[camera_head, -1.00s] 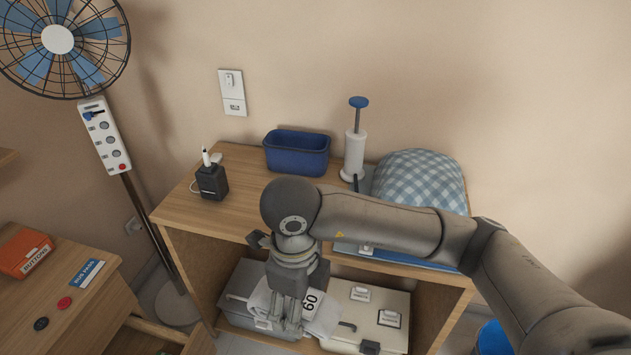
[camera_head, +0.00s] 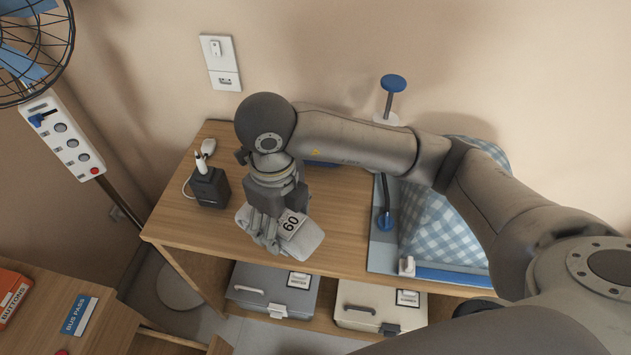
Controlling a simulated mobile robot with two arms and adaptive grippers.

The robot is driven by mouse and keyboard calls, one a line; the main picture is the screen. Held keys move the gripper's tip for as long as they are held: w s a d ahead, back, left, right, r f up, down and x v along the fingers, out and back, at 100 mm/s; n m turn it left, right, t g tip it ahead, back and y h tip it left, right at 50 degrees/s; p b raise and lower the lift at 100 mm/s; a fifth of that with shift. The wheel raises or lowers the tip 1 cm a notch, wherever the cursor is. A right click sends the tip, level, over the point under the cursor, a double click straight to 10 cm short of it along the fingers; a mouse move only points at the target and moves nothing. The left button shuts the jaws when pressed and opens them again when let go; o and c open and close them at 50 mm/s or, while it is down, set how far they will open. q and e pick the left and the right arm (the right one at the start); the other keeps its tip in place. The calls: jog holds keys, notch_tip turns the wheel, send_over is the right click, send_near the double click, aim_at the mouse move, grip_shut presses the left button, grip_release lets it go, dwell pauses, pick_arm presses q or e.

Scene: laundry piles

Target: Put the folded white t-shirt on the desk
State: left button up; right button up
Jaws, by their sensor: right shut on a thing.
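The folded white t-shirt (camera_head: 308,242), with a "60" printed on it, is in my right gripper (camera_head: 268,240). The gripper points down and is shut on the t-shirt's left part. The t-shirt shows over the front middle of the wooden desk top (camera_head: 182,228); I cannot tell whether it touches the surface. My left gripper is not in view.
A black charger block (camera_head: 209,188) stands left of my right gripper. A blue-handled board (camera_head: 382,250) and a checked blue cloth (camera_head: 440,235) lie on the right. Two boxes, grey (camera_head: 262,288) and cream (camera_head: 372,305), sit below. A fan (camera_head: 30,50) stands left.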

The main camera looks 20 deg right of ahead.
jog(key=w+d+f+p, duration=0.1)
jog(key=w+d+f, duration=0.1)
jog(key=w, duration=0.1)
jog(key=w+d+f, duration=0.2)
jog(key=w+f, duration=0.1)
jog(key=w+d+f+p, duration=0.1)
jog(key=w+d+f, duration=0.1)
jog(key=w, duration=0.1)
jog(key=shift+w+f+p, duration=0.3)
jog(key=shift+f, duration=0.05)
jog(key=shift+w+d+f, duration=0.3)
jog(key=shift+w+f, duration=0.25)
jog(key=shift+f, duration=0.25)
notch_tip(320, 180, down, 2)
jog(key=shift+f+p, duration=0.1)
jog(key=shift+p, duration=0.65)
jog(key=shift+f, duration=0.45)
